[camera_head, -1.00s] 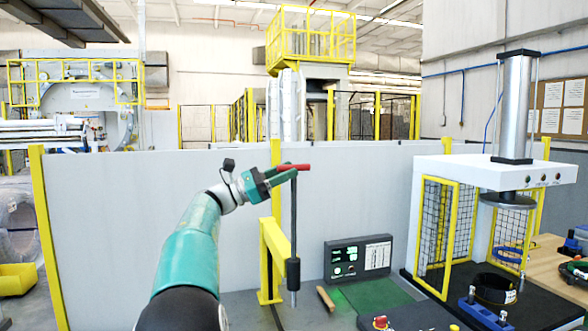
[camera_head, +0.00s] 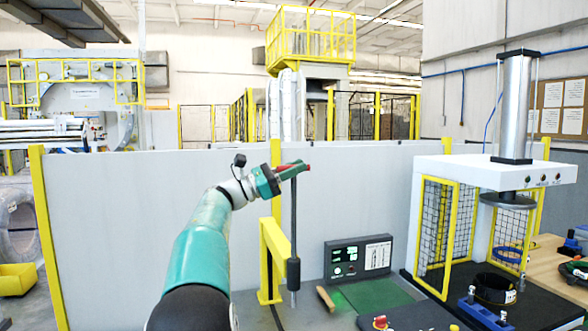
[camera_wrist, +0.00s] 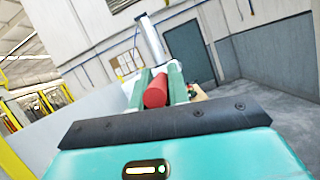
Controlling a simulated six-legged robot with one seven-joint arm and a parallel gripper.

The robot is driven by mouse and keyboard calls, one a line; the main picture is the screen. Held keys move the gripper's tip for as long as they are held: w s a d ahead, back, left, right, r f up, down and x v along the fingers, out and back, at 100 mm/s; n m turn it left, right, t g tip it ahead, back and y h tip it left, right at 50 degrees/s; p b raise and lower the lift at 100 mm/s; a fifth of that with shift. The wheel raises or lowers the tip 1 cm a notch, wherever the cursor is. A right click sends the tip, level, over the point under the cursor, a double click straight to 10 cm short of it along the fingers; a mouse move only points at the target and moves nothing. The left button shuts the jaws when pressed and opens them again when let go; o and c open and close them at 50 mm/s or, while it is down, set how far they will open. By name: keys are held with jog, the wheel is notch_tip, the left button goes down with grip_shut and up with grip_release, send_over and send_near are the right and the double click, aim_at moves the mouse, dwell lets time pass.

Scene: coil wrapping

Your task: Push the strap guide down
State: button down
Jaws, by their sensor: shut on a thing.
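The strap guide is a dark vertical rod (camera_head: 293,222) with a red handle (camera_head: 307,167) at its top. The rod runs down through a black sleeve on a yellow bracket (camera_head: 268,262), its pale lower end just above the bench. My gripper (camera_head: 288,171) is at the top of the rod, its green fingers shut on the red handle, which they mostly hide. In the wrist view the red handle (camera_wrist: 156,92) lies between the two green fingers.
A control box (camera_head: 358,257) stands on the bench right of the rod, with a wooden-handled tool (camera_head: 326,298) before it. A white press (camera_head: 495,172) with yellow mesh guards is at the right. A grey partition (camera_head: 140,215) stands behind.

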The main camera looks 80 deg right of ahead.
send_over(293, 259)
jog(key=f, duration=1.7)
jog(key=shift+d+f, duration=0.4)
jog(key=c, duration=1.4)
grip_release()
jog(key=shift+o, duration=0.2)
jog(key=shift+w, duration=0.1)
jog(key=v, duration=1.3)
jog(key=shift+w+a, duration=0.2)
jog(key=shift+w, duration=0.05)
jog(key=shift+f, duration=0.1)
